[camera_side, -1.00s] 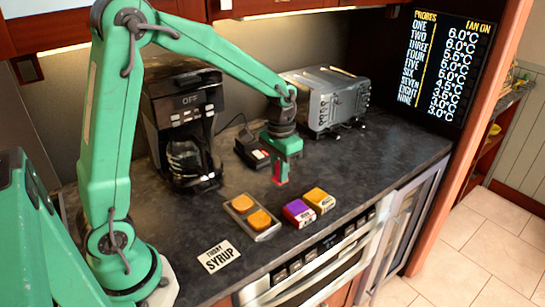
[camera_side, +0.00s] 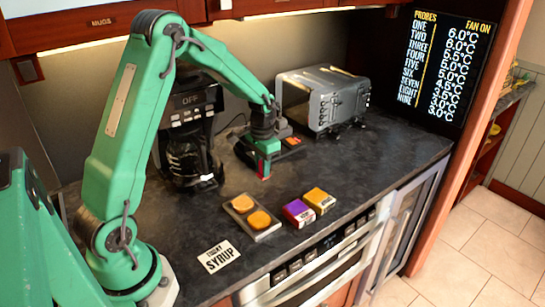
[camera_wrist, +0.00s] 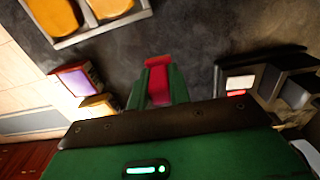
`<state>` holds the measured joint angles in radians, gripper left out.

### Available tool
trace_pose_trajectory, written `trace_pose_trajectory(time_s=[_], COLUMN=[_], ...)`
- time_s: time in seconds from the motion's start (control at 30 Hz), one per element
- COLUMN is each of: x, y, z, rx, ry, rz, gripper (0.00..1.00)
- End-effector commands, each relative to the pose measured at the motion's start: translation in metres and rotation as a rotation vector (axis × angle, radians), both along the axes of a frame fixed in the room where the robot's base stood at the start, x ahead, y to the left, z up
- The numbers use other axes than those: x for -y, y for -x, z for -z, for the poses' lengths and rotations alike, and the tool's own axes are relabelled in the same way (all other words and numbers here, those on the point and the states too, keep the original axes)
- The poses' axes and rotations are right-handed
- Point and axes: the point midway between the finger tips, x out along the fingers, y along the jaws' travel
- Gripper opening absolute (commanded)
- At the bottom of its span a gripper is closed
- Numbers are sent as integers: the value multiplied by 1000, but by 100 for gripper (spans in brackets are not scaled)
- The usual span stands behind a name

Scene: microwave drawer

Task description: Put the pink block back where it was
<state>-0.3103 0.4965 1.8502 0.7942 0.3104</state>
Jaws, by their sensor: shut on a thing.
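The pink block (camera_wrist: 158,78) is held between the green fingers of my gripper (camera_wrist: 159,88), in the wrist view. In the side view only its lower end (camera_side: 264,174) shows below my gripper (camera_side: 265,165). My gripper is shut on it, over the open dark counter between the coffee maker and the toaster. Whether the block touches the counter is hard to tell. A dark device (camera_side: 246,152) with a red and white part lies just behind my gripper and is partly hidden by it. It also shows in the wrist view (camera_wrist: 262,80), apart from the block.
A coffee maker (camera_side: 208,158) stands left of my gripper, and a silver toaster (camera_side: 340,98) stands to the right. In front are a tray (camera_side: 265,236) with two orange pieces, a purple box (camera_side: 298,212), an orange box (camera_side: 320,200) and a syrup card (camera_side: 219,256).

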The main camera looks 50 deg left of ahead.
Motion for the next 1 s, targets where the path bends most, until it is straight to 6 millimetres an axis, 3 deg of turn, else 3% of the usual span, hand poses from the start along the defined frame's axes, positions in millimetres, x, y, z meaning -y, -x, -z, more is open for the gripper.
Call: trace_pose_trajectory(time_s=[0.27,0.63,1.0], x=[-2,-1,-1], y=[0,0,0], z=[4,39,42], rx=[0,-1,0], ry=[0,0,0], rz=[0,0,0], gripper=[0,0,0])
